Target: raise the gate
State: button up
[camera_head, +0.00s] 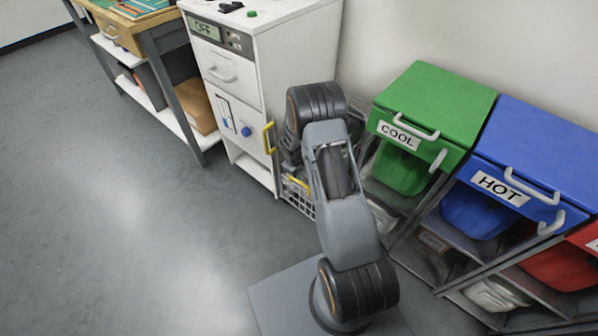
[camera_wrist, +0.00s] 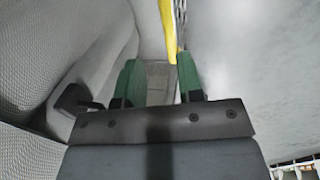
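A white cabinet (camera_head: 290,50) with an "OFF" display stands at the upper middle of the head view. A yellow upright handle (camera_head: 269,138) is on its lower front, beside a panel with a blue knob (camera_head: 246,131). No part is labelled as a gate, so I cannot tell for sure which piece it is. In the wrist view a yellow bar (camera_wrist: 169,28) runs down to the fingers, close to the right one. My gripper (camera_wrist: 157,80) has two green fingers standing apart, with nothing seen held between them. In the head view my arm hides the gripper.
A wire basket (camera_head: 300,200) with a yellow bar sits low beside the cabinet. Green "COOL" (camera_head: 440,100), blue "HOT" (camera_head: 540,150) and red (camera_head: 585,238) bins line the right wall. A wooden-topped bench (camera_head: 150,22) stands at upper left. The grey floor at left is clear.

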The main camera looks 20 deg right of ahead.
jog(key=shift+o, duration=0.4)
jog(key=shift+f, duration=0.15)
notch_tip(320, 180, down, 9)
jog(key=b, duration=0.6)
jog(key=shift+r, duration=0.2)
jog(key=s+a+r+p, duration=0.15)
jog(key=r+p, duration=0.35)
jog(key=r, duration=0.7)
jog(key=s+a+r+p, duration=0.15)
jog(key=r+p, duration=0.35)
jog(key=r, duration=0.7)
notch_tip(320, 180, up, 18)
jog(key=f+m+t+p, duration=0.1)
jog(key=m+p, duration=0.1)
jog(key=p, duration=0.5)
send_over(299, 183)
jog(key=s+a, duration=0.6)
jog(key=s, duration=0.1)
jog(key=shift+s+r, duration=0.3)
jog(key=shift+r, duration=0.45)
jog(key=shift+d, duration=0.1)
